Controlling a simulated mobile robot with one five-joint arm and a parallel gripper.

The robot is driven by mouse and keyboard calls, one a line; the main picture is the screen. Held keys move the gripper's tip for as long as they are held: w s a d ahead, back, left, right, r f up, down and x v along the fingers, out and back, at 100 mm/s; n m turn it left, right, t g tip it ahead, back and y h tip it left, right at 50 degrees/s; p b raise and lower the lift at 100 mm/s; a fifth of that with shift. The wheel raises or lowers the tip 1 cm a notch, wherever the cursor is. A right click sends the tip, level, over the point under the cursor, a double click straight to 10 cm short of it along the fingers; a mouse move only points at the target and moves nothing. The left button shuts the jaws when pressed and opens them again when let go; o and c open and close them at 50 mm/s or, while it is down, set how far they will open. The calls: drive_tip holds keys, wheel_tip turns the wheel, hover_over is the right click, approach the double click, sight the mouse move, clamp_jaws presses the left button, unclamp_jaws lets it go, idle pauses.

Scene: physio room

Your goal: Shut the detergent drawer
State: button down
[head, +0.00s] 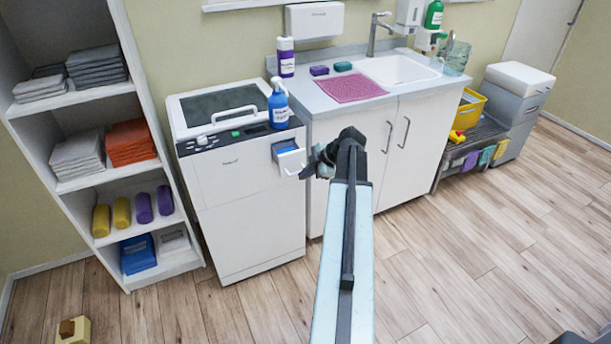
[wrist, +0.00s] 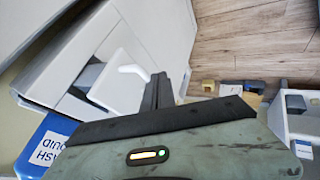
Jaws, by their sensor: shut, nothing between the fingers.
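The detergent drawer (head: 289,157) sticks out open from the upper right of the white washing machine's front (head: 238,180). It shows blue inside and has a pale front. In the wrist view the drawer (wrist: 118,88) lies just left of my fingers, with a white handle on it. My gripper (head: 312,162) is shut and empty, beside the drawer's front in the head view; its dark fingers (wrist: 162,92) also show in the wrist view. I cannot tell whether they touch the drawer.
A blue wash-liquid bottle (head: 279,105) stands on the machine above the drawer. A sink cabinet (head: 405,135) stands right of the machine, and an open shelf (head: 130,205) with towels stands left. The wooden floor in front is mostly clear.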

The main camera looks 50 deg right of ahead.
sight(299, 157)
drive_tip(key=w+d, duration=0.1)
drive_tip(key=w, duration=0.1)
drive_tip(key=w+d, duration=0.1)
drive_tip(key=w, duration=0.2)
drive_tip(key=w+d, duration=0.1)
drive_tip(key=w, duration=0.1)
drive_tip(key=shift+w+d, duration=0.1)
drive_tip(key=shift+w, duration=0.2)
drive_tip(key=shift+w+r, duration=0.1)
